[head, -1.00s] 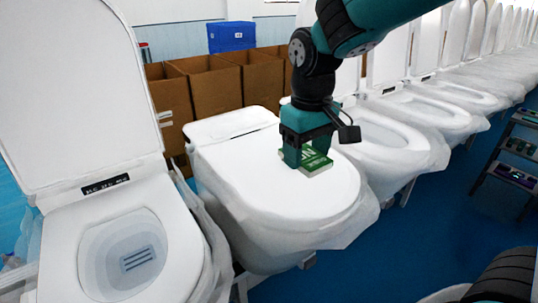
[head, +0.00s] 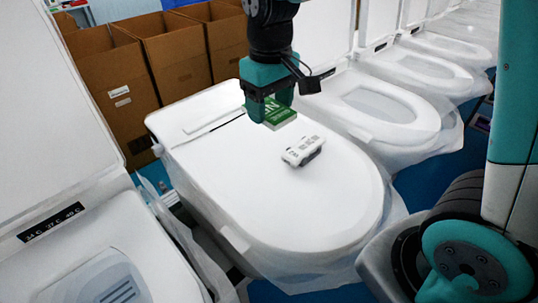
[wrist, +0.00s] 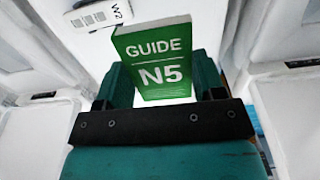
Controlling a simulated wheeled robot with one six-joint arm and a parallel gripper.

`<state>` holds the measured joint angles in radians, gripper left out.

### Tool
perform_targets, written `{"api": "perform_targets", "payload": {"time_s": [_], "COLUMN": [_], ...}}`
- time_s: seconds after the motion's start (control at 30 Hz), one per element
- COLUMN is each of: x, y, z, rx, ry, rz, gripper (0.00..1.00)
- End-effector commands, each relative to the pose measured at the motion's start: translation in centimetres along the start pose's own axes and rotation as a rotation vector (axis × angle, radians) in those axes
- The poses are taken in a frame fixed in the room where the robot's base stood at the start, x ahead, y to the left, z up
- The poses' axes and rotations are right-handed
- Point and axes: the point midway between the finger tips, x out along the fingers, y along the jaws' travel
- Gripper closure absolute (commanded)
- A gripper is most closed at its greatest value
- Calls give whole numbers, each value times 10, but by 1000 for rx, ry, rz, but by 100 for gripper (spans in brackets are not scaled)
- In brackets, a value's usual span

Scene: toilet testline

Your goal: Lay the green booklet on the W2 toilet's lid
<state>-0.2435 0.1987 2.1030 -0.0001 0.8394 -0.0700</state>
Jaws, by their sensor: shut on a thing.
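The green booklet (head: 280,116) is in my gripper (head: 268,106), over the closed white lid (head: 270,195) of the middle toilet. In the wrist view the booklet (wrist: 155,50) reads "GUIDE N5" and stands between both fingers of my gripper (wrist: 162,85), which is shut on it. I cannot tell whether its lower edge touches the lid. A small white remote-like device (head: 303,151) lies on the lid, in front and right of the booklet. In the wrist view a white device (wrist: 88,19) with grey buttons has a "W2" mark at its end.
An open toilet (head: 90,255) stands at the left, and a row of open toilets (head: 385,105) runs off to the right. Cardboard boxes (head: 170,55) stand behind. The front half of the lid is bare.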

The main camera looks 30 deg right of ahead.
Motion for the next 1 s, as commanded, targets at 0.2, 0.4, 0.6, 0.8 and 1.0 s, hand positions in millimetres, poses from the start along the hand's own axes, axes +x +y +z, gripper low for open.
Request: {"api": "perform_targets", "payload": {"time_s": [0.2, 0.4, 0.6, 0.8, 1.0], "x": [59, 113, 143, 165, 184], "y": [-3, -2, -1, 0, 0], "z": [1, 1, 1, 1, 1], "rx": [-5, -4, -2, -1, -1], "ry": [-12, -9, -4, -6, -1], "rz": [-1, -1, 0, 0, 0], "gripper": [61, 61, 61, 61, 61]}}
